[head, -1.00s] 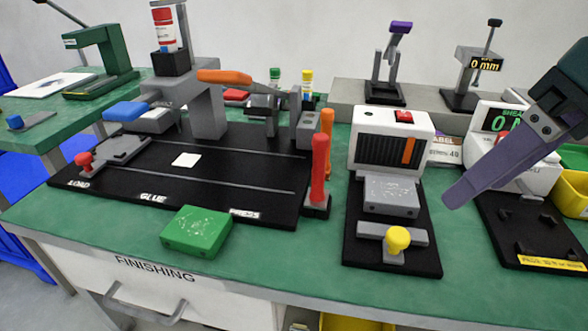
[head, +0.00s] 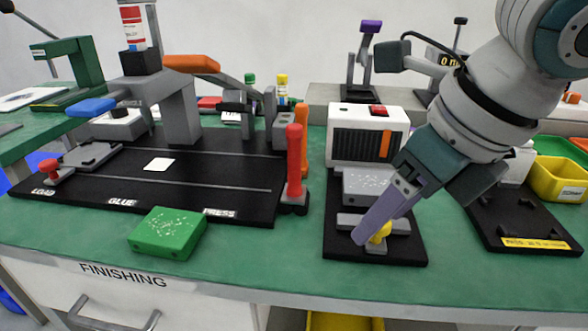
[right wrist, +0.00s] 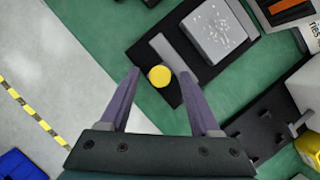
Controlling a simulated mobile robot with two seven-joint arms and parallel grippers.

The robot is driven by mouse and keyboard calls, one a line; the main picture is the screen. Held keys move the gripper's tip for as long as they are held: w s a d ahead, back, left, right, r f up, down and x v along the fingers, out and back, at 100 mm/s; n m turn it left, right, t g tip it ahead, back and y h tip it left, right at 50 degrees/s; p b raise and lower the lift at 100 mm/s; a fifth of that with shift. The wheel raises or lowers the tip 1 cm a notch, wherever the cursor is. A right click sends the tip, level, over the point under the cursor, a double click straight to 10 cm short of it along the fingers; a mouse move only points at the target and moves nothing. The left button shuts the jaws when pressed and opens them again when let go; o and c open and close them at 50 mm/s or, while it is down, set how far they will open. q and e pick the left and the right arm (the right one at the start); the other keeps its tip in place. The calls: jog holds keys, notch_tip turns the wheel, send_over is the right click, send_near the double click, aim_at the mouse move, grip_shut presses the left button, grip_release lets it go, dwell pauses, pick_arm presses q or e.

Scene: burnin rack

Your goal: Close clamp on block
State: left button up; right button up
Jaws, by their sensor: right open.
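A grey block (head: 368,184) with white speckles sits on a black base (head: 340,250) in front of a white box. The clamp has a grey bar (head: 348,221) in front of the block and a yellow knob (head: 380,234). My right gripper (head: 368,236) is over the knob, and its purple finger hides part of it. In the right wrist view, the open fingers point at the yellow knob (right wrist: 160,76), which shows between their tips. The bar (right wrist: 168,50) lies beside the block (right wrist: 217,32), with a narrow gap. Contact with the knob cannot be told. My left gripper is not in view.
The white box (head: 345,140) with an orange strip stands behind the block. A red upright handle (head: 294,165) is left of the clamp, and a green block (head: 167,232) lies on the green bench. A black fixture (head: 500,215) and yellow bin (head: 560,180) are to the right.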

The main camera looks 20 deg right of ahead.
grip_shut()
dwell(0.5)
dwell(0.9)
